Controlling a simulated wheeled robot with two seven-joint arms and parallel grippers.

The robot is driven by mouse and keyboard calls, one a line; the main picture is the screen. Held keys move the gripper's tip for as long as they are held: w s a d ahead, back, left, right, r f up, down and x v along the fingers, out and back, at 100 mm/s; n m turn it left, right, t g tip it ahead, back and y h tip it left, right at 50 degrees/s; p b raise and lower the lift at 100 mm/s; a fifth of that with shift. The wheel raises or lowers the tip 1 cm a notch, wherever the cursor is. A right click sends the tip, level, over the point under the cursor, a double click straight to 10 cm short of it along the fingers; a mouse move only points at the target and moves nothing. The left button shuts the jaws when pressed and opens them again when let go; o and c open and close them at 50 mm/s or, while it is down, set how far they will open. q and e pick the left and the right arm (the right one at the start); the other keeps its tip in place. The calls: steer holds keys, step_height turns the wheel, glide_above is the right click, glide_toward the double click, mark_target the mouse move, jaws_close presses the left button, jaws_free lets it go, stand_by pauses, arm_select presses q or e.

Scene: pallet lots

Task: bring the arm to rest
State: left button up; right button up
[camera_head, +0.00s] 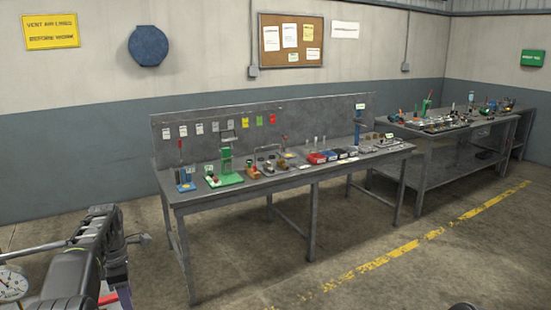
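My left arm (78,270) shows at the lower left, folded close to the camera, with black and grey parts. Its gripper end seems to be among the grey parts near the top of it, but I cannot make out two fingertips or whether they are open. It is apart from the workbench, over the floor. My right gripper does not show; only a small dark piece appears at the bottom edge, right of centre.
A grey workbench (240,204) with several small tools and fixtures stands ahead. A second bench (441,172) stands behind it to the right. A dial gauge (12,283) shows at the lower left. Concrete floor with a yellow line (405,247) is clear in front.

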arm_select(q)
steer(key=w+d+f+m+t, duration=0.1)
steer(key=w+f+m+t, duration=0.25)
steer(key=f+m, duration=0.65)
steer(key=s+d+f+m+h, duration=0.1)
steer(key=s+d+f+m, duration=0.2)
steer(key=s+d+f, duration=0.35)
steer(key=s+d+f+m, duration=0.35)
steer(key=d+f, duration=0.35)
steer(key=f, duration=0.4)
steer(key=s+d+f+m+g+h, duration=0.1)
steer(key=s+d, duration=0.4)
steer(key=s, duration=0.4)
steer(key=s+d+f+m+g+h, duration=0.1)
steer(key=s+d+m, duration=0.1)
steer(key=s+d, duration=0.4)
steer(key=s+d+f+m+g+h, duration=0.1)
steer(key=s+d, duration=0.4)
steer(key=s, duration=0.9)
steer(key=shift+s+d+f+m, duration=0.2)
steer(key=shift+d+m, duration=0.15)
steer(key=shift+a, duration=0.1)
